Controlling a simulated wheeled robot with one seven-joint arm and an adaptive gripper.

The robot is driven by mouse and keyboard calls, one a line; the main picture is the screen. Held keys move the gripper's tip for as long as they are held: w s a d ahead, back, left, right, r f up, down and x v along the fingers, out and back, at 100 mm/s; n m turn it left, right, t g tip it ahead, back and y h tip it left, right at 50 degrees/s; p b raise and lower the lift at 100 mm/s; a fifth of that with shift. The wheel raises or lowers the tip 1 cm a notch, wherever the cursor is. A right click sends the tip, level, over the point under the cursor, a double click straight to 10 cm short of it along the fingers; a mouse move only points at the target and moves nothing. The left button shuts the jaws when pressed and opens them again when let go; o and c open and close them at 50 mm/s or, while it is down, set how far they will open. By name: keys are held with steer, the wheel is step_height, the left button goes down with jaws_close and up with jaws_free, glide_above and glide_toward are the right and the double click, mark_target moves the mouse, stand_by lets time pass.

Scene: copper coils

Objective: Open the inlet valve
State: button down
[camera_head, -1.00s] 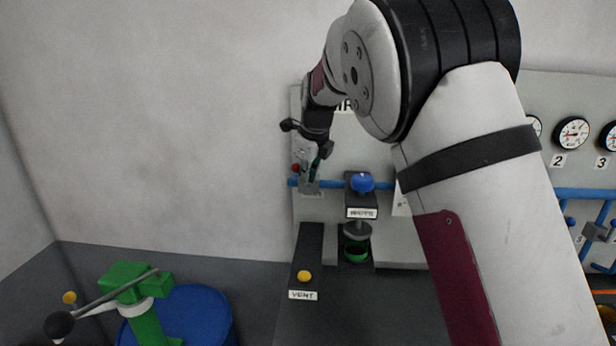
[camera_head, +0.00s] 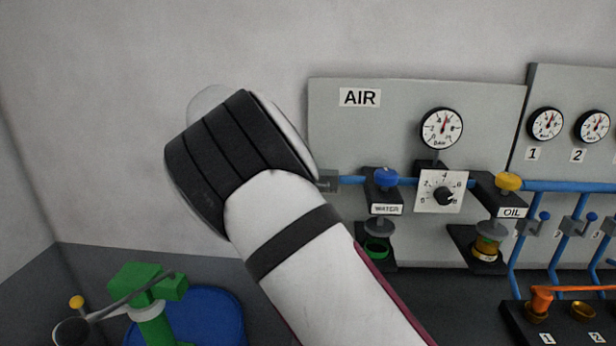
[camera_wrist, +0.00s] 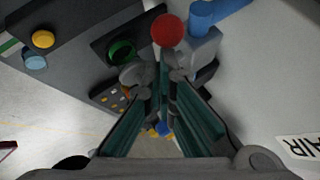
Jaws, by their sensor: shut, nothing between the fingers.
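The inlet valve shows in the wrist view as a grey body (camera_wrist: 197,48) on the blue pipe (camera_wrist: 203,17), with a round red knob (camera_wrist: 167,30) beside it. The knob appears just beyond my fingertips; I cannot tell whether they touch it. In the head view only the grey valve body (camera_head: 327,181) shows at the left end of the air panel's pipe, and my arm hides the red knob. My gripper (camera_wrist: 160,78) is shut and empty in the wrist view; in the head view it is hidden behind my arm.
The air panel (camera_head: 410,100) carries a gauge (camera_head: 441,128), a white dial (camera_head: 440,191), a blue-knobbed water unit (camera_head: 386,179) and a yellow-knobbed oil unit (camera_head: 508,182). A green press-like device (camera_head: 148,284) and blue drum (camera_head: 215,312) stand at lower left.

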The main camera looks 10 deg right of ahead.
steer(key=shift+s+d+r, duration=0.1)
steer(key=shift+s+r, duration=0.05)
steer(key=shift+r, duration=0.1)
steer(key=shift+r, duration=0.75)
steer(key=shift+r, duration=0.1)
steer(key=v, duration=1.2)
